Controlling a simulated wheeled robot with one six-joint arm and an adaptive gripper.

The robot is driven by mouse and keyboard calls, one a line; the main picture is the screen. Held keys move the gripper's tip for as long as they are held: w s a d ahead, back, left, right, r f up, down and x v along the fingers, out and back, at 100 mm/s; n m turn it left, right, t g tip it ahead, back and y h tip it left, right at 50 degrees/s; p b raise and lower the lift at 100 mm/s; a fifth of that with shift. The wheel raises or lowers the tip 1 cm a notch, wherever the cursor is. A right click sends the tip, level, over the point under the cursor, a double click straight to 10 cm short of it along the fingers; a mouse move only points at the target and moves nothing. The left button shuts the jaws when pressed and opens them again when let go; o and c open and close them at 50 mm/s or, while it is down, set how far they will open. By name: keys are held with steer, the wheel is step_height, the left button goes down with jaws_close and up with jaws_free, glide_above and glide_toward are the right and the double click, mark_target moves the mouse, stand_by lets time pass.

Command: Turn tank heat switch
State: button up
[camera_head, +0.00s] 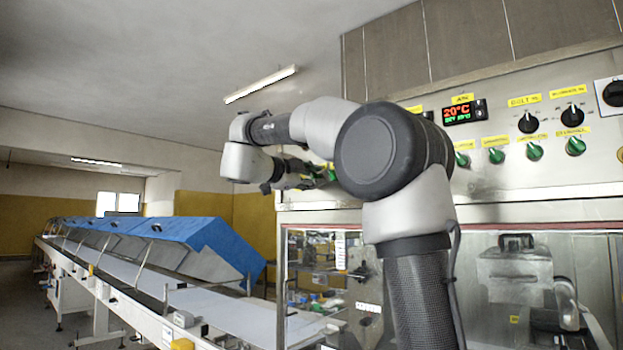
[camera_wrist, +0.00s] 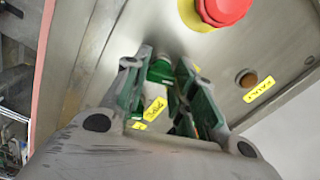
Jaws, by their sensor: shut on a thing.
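My gripper (camera_wrist: 163,66) is shut on a green switch knob (camera_wrist: 160,72) on the steel panel, with one finger on each side of it. Yellow labels (camera_wrist: 155,108) show between the fingers, but their text is too small to read, so I cannot tell from it which switch this is. In the head view my gripper (camera_head: 290,182) is at the left end of the control panel, partly hidden behind my own arm. A green knob (camera_head: 331,172) shows just right of it.
A red button (camera_wrist: 222,10) on a yellow base and a brown round fitting (camera_wrist: 248,79) are close by on the panel. More green knobs (camera_head: 496,155), black dials (camera_head: 528,122) and a display (camera_head: 464,111) line the panel. A conveyor with blue covers (camera_head: 150,235) stands left.

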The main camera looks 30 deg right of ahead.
steer(key=m, duration=0.4)
steer(key=shift+f+m, duration=0.1)
steer(key=shift+m, duration=0.2)
steer(key=shift+f+m, duration=0.1)
steer(key=shift+m, duration=2.4)
steer(key=o, duration=1)
steer(key=shift+a, duration=0.15)
steer(key=v, duration=1.1)
steer(key=shift+s+a, duration=0.15)
steer(key=shift+a, duration=0.2)
